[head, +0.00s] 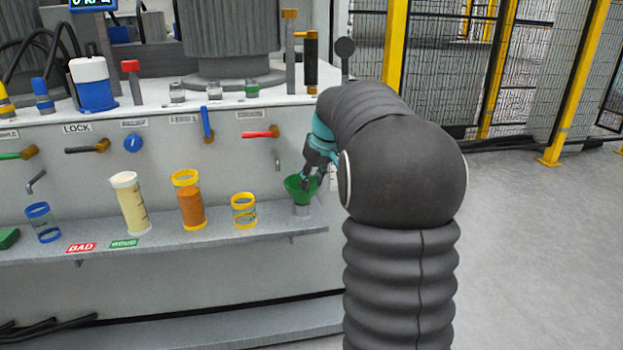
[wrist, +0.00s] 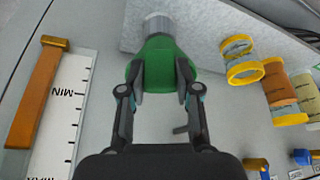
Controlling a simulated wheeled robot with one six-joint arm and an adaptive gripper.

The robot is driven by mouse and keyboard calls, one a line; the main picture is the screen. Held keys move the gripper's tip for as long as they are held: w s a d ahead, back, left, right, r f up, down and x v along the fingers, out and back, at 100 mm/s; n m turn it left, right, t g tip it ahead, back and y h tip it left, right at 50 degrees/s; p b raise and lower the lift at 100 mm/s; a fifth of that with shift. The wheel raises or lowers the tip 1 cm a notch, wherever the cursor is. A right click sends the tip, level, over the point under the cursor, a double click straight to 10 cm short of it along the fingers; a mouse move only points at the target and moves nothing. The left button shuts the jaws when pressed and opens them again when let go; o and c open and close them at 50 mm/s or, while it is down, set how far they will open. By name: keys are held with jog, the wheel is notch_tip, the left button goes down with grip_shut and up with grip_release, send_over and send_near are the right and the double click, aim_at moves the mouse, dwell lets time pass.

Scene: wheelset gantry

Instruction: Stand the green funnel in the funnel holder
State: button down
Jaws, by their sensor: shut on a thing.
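The green funnel (head: 301,189) is at the right end of the shelf, wide mouth up, directly above the grey funnel holder (head: 302,210). My gripper (head: 311,176) reaches it from above right and is shut on it. In the wrist view my gripper's fingers (wrist: 162,76) press on both sides of the funnel (wrist: 160,52). Its narrow end meets the grey cylindrical holder (wrist: 158,24) there. The funnel's stem is hidden, so I cannot tell how deep it sits in the holder.
On the shelf (head: 270,226) to the left stand a yellow-ringed clear cup (head: 244,211), an orange-filled cylinder (head: 189,202) and a pale yellow beaker (head: 131,204). A red-handled valve (head: 262,133) juts from the panel above. Open floor (head: 540,250) lies to the right.

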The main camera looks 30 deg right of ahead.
jog(key=c, duration=0.7)
grip_release()
jog(key=v, duration=1.2)
jog(key=shift+w, duration=0.1)
